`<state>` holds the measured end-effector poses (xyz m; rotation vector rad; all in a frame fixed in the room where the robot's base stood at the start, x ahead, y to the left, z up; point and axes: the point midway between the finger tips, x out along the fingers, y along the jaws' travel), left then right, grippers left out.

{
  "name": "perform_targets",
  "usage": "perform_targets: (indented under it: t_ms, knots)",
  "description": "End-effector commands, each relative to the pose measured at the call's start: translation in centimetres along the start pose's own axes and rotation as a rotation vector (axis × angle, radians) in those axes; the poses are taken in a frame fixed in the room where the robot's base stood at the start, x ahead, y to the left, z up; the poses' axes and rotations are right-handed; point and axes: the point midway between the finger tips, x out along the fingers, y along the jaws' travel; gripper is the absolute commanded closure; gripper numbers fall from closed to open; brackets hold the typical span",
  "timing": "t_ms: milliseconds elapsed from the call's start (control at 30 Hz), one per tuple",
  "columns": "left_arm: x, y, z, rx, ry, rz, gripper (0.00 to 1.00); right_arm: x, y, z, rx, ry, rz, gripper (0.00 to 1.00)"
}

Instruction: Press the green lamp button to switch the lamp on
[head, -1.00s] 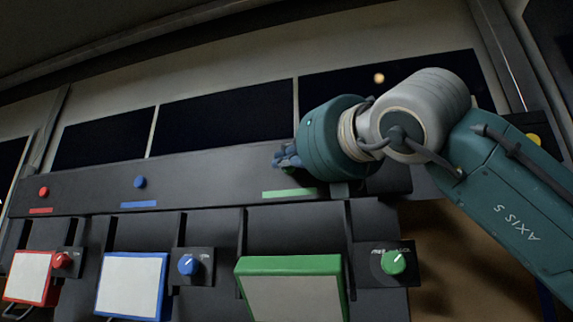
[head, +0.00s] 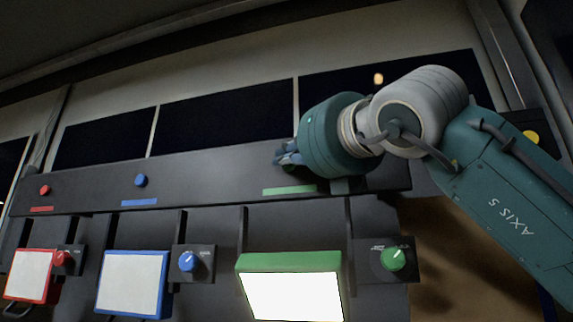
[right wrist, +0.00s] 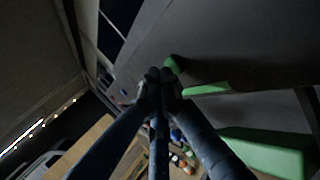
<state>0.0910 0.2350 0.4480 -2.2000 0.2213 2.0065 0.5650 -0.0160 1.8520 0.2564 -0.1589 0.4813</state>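The green lamp (head: 292,293) at the lower middle of the head view has a bright white, glowing panel in a green frame. My right gripper (head: 287,157) is at the sloped dark panel above the green strip (head: 289,190), and it hides the green button in the head view. In the right wrist view the green button (right wrist: 173,63) shows right at the tips of my right gripper (right wrist: 160,74). The fingers are closed together with nothing seen between them; whether the tips touch the button I cannot tell. My left gripper is out of view.
A red button (head: 45,190) and a blue button (head: 141,181) sit to the left on the panel. Below are the unlit red lamp (head: 30,276) and blue lamp (head: 132,284). A green knob (head: 393,259) sits right of the green lamp. Dark screens (head: 225,119) stand behind.

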Motion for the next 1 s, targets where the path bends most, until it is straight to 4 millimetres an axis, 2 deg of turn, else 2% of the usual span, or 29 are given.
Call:
perform_targets:
  t_ms: [233, 733, 1000]
  knots:
    - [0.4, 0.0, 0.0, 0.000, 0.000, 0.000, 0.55, -0.5, 0.5, -0.1, -0.001, -0.001, 0.003, 1.00]
    - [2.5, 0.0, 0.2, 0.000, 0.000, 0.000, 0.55, -3.8, 4.0, -0.1, -0.001, -0.001, 0.002, 1.00]
    - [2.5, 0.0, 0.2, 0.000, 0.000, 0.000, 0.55, -4.2, 4.4, 0.0, -0.001, 0.000, 0.001, 1.00]
